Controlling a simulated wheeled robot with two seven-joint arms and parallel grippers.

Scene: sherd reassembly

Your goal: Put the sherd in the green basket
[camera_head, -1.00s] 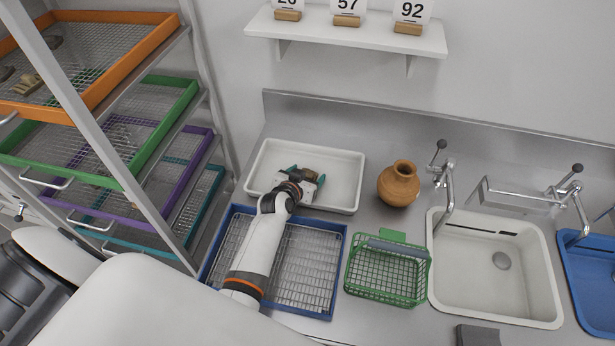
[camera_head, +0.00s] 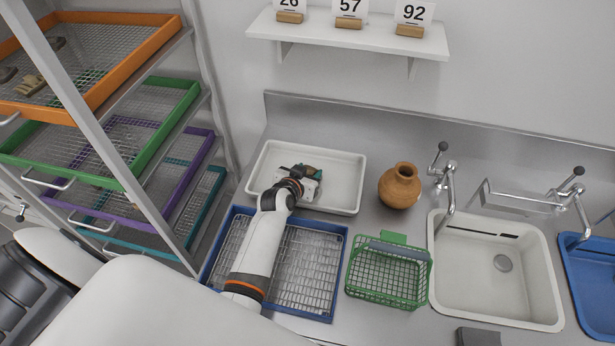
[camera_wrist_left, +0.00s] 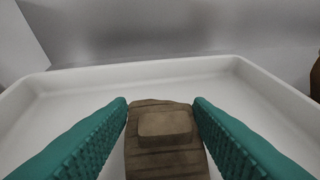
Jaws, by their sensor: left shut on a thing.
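My left gripper (camera_head: 312,171) is in the white tray at the back of the counter. In the left wrist view, its teal ridged fingers (camera_wrist_left: 160,108) are shut on a brown sherd (camera_wrist_left: 165,152) with grooves and a raised block on top. White tray floor shows around and beyond the sherd; I cannot tell if it touches the floor. The sherd is largely hidden by the gripper in the head view. The green basket (camera_head: 362,290) is a wire basket on the counter, right of the blue-rimmed rack; no sherd shows in it. My right gripper is not in view.
The white tray (camera_head: 345,205) has low walls. A blue-rimmed wire rack (camera_head: 325,312) lies under my left arm. A brown clay pot (camera_head: 400,187) stands between tray and sink (camera_head: 492,307). A shelving rack with wire trays (camera_head: 185,95) is at left.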

